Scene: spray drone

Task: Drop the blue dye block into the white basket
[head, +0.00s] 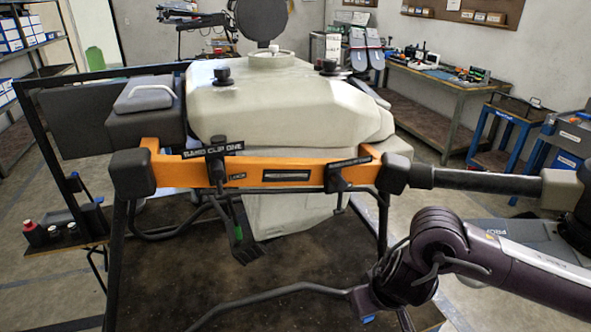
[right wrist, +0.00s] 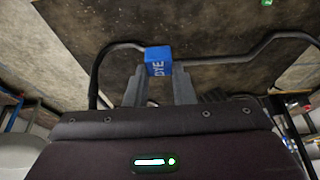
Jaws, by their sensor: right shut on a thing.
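The blue dye block (right wrist: 158,61) is a small cube with white "DYE" lettering. In the right wrist view it sits between the two fingertips of my right gripper (right wrist: 158,76), which is shut on it. No white basket can be clearly identified. A pale round filler neck (head: 271,61) sits on top of the drone's cream tank (head: 330,100), with a small white piece standing in it. My left gripper is not in view.
An orange bar (head: 260,174) and black tubes cross in front of the tank. A round black lid (head: 262,18) stands up behind the filler neck. A dark stained surface (head: 300,285) lies below. Workbenches stand at the right and shelves at the left.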

